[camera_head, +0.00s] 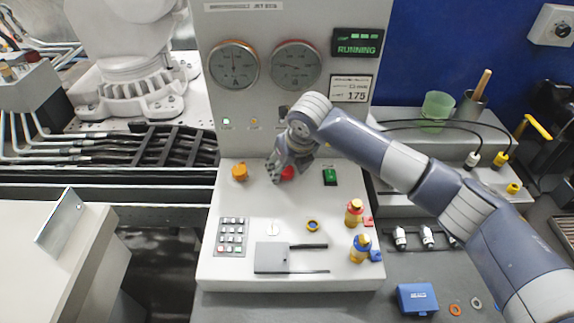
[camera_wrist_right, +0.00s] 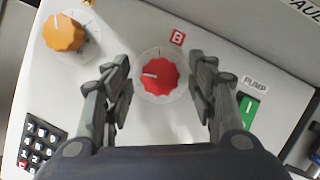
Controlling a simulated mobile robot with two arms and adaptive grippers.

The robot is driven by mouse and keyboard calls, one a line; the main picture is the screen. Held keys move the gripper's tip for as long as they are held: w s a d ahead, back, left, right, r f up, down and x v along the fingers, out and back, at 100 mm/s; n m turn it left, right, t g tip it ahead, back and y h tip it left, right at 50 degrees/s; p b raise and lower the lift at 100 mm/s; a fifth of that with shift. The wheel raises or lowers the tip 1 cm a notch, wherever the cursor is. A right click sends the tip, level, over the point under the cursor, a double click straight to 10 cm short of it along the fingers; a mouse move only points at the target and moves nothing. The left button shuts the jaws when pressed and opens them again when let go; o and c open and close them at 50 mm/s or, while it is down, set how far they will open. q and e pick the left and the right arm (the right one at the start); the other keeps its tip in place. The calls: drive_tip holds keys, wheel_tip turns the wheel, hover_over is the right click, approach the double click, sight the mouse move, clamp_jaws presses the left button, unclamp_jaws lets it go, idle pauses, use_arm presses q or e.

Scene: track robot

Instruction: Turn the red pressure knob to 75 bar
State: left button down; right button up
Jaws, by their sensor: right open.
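The red knob (camera_wrist_right: 158,78) is on the sloped panel under a red "B" label, and its white pointer line points left in the right wrist view. In the head view the red knob (camera_head: 287,173) is partly hidden by my right gripper (camera_head: 283,172). In the right wrist view my right gripper (camera_wrist_right: 163,92) is open, with one finger on each side of the knob and a gap on both sides. Two round gauges, A (camera_head: 234,65) and the one to its right (camera_head: 295,66), are on the upright panel. A display (camera_head: 350,88) reads 175. My left gripper is out of view.
An orange knob (camera_head: 240,172) is left of the red one. A green pump switch (camera_head: 330,176) is close on the right. A green cup (camera_head: 436,111) stands at the right.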

drive_tip(key=c, duration=1)
drive_tip(key=shift+f+b, duration=0.15)
drive_tip(key=shift+b, duration=0.2)
drive_tip(key=shift+c, duration=0.2)
drive_tip(key=m+b, duration=0.2)
drive_tip(key=m+h+b, duration=0.1)
drive_tip(key=m+b, duration=0.1)
drive_tip(key=b, duration=0.1)
drive_tip(key=shift+a+f+t+h+b, duration=0.1)
drive_tip(key=shift+a+t+h+b, duration=0.05)
drive_tip(key=shift+t+h+b, duration=0.15)
drive_tip(key=shift+m+b, duration=0.3)
drive_tip(key=shift+m, duration=0.2)
drive_tip(key=shift+r, duration=0.2)
